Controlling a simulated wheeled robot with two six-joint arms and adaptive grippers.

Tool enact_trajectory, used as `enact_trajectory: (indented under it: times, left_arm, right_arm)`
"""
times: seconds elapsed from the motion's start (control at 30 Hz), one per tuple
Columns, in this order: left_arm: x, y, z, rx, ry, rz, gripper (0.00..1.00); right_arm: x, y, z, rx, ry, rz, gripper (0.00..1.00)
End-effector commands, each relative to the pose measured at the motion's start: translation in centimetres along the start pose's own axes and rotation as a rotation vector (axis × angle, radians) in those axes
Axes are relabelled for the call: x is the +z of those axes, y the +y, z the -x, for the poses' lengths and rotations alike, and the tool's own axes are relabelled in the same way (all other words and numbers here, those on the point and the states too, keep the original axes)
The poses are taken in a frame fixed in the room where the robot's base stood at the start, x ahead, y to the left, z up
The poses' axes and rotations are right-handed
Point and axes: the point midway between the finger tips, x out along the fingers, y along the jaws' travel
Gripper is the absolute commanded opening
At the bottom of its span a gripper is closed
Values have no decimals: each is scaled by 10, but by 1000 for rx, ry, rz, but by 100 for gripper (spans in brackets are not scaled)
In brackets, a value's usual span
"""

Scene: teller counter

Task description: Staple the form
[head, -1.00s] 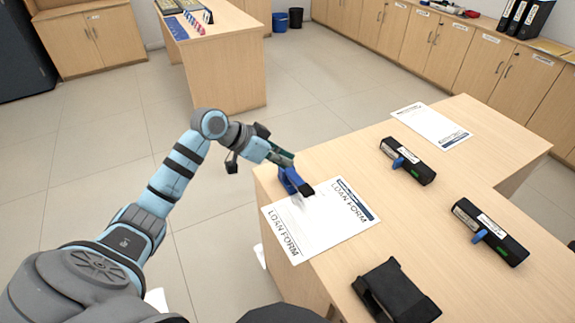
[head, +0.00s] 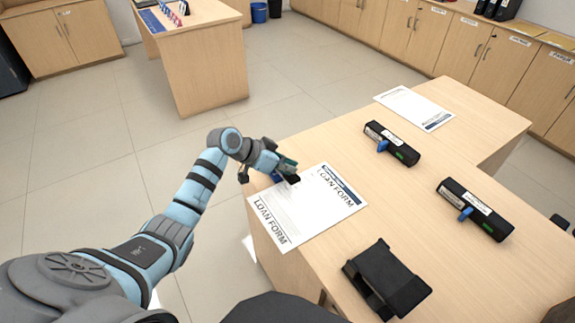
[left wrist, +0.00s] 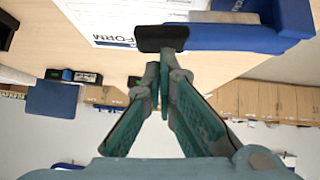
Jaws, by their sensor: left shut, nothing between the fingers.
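The loan form (head: 310,203) lies flat at the near-left corner of the counter, printed side up. A blue stapler (head: 277,177) with a black front end is at the form's far-left edge, mostly hidden by my gripper. In the left wrist view, the stapler (left wrist: 225,37) lies across the top right, its black end beside the form (left wrist: 115,22). My left gripper (head: 289,168) is over the stapler; its green fingers (left wrist: 163,66) are shut and empty, tips close to the black end. I cannot tell whether they touch it. My right gripper is not in view.
Two black devices with blue levers (head: 390,143) (head: 475,209) lie on the counter's right side. A black holder (head: 387,279) stands at the near edge. Another sheet (head: 414,108) lies at the back. Bare counter lies between them.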

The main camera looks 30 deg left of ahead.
Motion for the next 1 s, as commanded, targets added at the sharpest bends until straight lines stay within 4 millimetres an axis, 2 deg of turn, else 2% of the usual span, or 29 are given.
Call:
enact_trajectory:
  times: [0.2, 0.3, 0.43, 0.8, 0.87, 1.0]
  left_arm:
    - [17, 11, -17, -123, -1, -126, 0]
    - [32, 12, -32, -218, -1, -220, 0]
    - [42, 10, -41, -230, -2, -232, 0]
    - [42, 11, -41, -226, -5, -228, 0]
    - [40, 12, -38, -226, -5, -227, 0]
    - [24, 18, -23, -229, -2, -228, 0]
  right_arm:
    - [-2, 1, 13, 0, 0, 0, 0]
    - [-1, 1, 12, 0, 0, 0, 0]
    - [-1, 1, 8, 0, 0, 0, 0]
    - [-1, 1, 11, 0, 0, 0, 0]
    - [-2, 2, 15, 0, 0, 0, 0]
    - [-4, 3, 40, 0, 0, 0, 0]
